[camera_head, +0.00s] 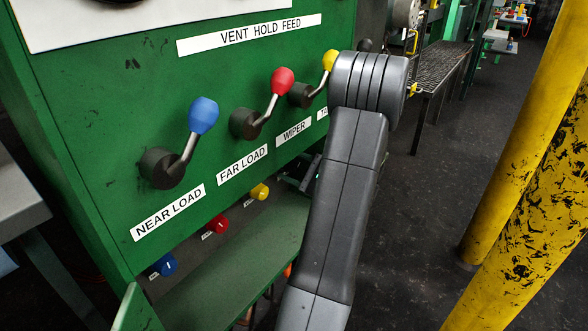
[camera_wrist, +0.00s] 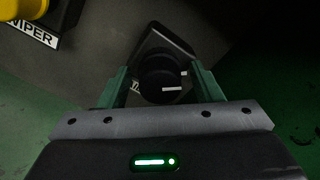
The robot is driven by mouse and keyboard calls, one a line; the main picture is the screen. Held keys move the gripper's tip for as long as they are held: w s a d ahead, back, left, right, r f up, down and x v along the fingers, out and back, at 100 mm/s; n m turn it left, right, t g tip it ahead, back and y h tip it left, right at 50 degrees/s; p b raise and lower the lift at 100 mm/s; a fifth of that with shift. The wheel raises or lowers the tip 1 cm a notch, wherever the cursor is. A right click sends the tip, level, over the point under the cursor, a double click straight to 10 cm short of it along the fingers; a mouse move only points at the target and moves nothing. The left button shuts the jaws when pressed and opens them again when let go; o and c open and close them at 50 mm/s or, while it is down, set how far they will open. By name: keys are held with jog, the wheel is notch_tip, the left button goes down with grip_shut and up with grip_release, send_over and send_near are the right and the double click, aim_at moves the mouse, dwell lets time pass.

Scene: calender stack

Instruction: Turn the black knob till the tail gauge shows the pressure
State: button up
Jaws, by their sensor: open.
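In the wrist view, the black knob (camera_wrist: 160,78) sits between the two fingers of my gripper (camera_wrist: 161,84). The fingers are apart, one on each side of the knob, and I cannot tell whether either touches it. A small white mark shows on the knob, and part of a label shows behind it. In the head view my arm hides the black knob and my gripper. The tail gauge cannot be made out; only the lower part of a white plate (camera_head: 110,18) with a dark round edge shows at the top left.
The green panel (camera_head: 120,110) carries a blue lever (camera_head: 203,115), a red lever (camera_head: 282,81) and a yellow lever (camera_head: 330,62). Below are a blue knob (camera_head: 166,264), a red knob (camera_head: 218,224) and a yellow knob (camera_head: 259,191). Yellow posts (camera_head: 525,130) stand at right.

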jog(key=c, duration=1)
jog(key=shift+r+m+p, duration=0.15)
jog(key=shift+m+p, duration=0.15)
jog(key=shift+p, duration=0.15)
jog(key=shift+p, duration=0.35)
jog(key=m+p, duration=0.3)
jog(key=p, duration=0.1)
jog(key=shift+r, duration=0.15)
jog(key=m+p, duration=0.4)
jog(key=shift+s+f+m+p, duration=0.1)
jog(key=shift+f+m+p, duration=0.15)
jog(key=shift+m+p, duration=0.75)
